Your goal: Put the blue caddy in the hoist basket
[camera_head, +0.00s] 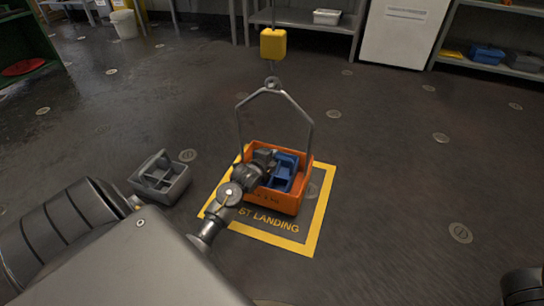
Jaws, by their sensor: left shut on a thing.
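The blue caddy (285,172) is inside the orange hoist basket (286,202), within its walls. I cannot tell whether it rests on the basket's floor. The basket hangs from a grey metal bail and stands within a yellow-outlined square on the floor. My left gripper (268,160) reaches over the basket's left side and is shut on the caddy. The gripper and wrist hide the caddy's left part and some of the basket. My right gripper is out of view; only a dark piece of my right arm shows at the lower right corner.
A grey caddy (163,178) stands on the floor left of the basket, near my left arm. A yellow hoist block (273,44) hangs above the bail. A blue container (487,55) sits on the right-hand shelf. The floor right of the yellow square is clear.

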